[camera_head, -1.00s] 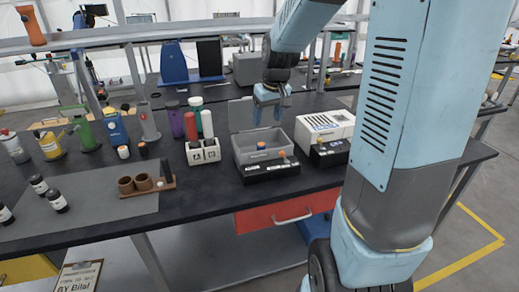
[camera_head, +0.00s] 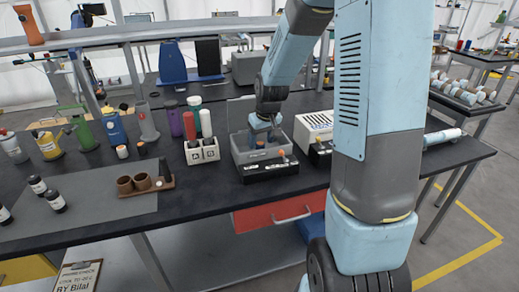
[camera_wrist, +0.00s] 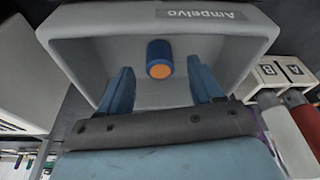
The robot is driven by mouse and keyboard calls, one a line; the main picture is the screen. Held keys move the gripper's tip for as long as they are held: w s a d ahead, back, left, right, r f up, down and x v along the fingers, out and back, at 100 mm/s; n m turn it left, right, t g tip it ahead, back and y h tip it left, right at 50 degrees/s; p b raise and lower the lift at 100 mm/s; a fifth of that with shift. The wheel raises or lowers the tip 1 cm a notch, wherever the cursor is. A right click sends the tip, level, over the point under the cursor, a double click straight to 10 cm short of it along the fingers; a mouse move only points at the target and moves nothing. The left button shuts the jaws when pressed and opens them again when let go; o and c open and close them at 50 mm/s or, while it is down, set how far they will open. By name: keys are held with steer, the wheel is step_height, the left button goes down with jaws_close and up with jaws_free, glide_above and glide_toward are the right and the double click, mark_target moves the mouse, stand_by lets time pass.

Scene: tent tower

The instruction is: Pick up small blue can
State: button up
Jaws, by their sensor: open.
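The small blue can (camera_wrist: 158,52) with an orange end lies inside a grey open box (camera_wrist: 258,46) labelled "Ampelvo" in the wrist view. My gripper (camera_wrist: 165,82) is open there, its two blue fingers apart, with the can ahead of and between them, not gripped. In the head view my gripper (camera_head: 263,121) reaches down into the grey box (camera_head: 240,154). A small orange-topped item (camera_head: 260,144) shows at the box's front there; I cannot tell if it is the can.
A white two-slot holder (camera_head: 203,154) with tall tubes stands left of the box. A black block (camera_head: 268,169) sits in front of it, and a white ribbed unit (camera_head: 313,128) to its right. Several bottles stand further left.

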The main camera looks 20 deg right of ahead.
mark_target(261, 143)
steer(key=shift+x, duration=1.55)
steer(key=shift+c, duration=0.3)
steer(key=c, duration=1)
